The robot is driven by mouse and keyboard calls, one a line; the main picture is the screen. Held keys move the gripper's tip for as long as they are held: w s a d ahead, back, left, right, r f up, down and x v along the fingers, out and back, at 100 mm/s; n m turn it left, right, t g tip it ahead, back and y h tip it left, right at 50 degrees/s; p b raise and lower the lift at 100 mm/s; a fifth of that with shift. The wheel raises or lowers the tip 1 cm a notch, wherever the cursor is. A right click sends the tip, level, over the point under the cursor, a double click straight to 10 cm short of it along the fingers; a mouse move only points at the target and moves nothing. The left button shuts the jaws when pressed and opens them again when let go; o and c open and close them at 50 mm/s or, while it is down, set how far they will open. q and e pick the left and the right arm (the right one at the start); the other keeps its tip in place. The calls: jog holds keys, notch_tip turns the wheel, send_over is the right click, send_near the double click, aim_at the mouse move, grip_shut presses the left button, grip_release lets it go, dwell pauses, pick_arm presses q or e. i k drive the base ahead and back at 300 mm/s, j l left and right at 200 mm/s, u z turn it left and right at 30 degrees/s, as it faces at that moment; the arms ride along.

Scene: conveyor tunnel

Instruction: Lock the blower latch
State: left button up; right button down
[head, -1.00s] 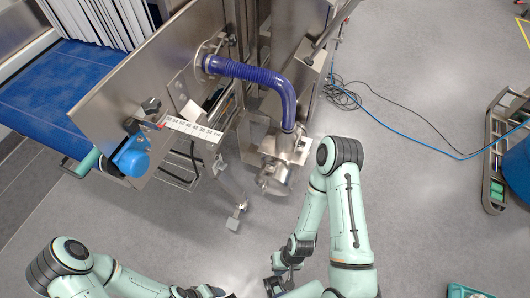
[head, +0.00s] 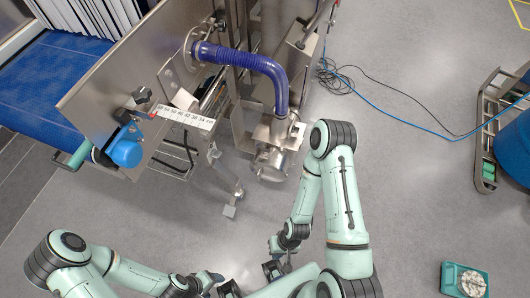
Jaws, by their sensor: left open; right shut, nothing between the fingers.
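The blower (head: 274,150) is a shiny steel unit low on the machine's side, with a ribbed dark blue hose (head: 262,65) curving from the machine panel into its top. I cannot pick out its latch at this size. My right gripper (head: 275,268) points down near the bottom middle, in front of the blower and well apart from it. It is shut and empty. My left gripper (head: 228,288) is at the bottom edge, partly cut off, left of the right one. It is open, and nothing shows in it.
A thin steel leg with a foot (head: 230,211) stands left of the blower. Cables (head: 400,108) lie on the floor at right.

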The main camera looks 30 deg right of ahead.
aim_at(265, 151)
jog(key=i+l, duration=0.1)
jog(key=l, duration=0.35)
jog(key=i+l, duration=0.1)
jog(key=l, duration=0.4)
jog(key=i+l, duration=0.1)
jog(key=l, duration=0.35)
jog(key=l+u, duration=0.2)
jog(key=u, duration=0.25)
jog(key=l+u, duration=0.2)
jog(key=u, duration=0.25)
jog(key=l+u, duration=0.2)
jog(key=u, duration=0.25)
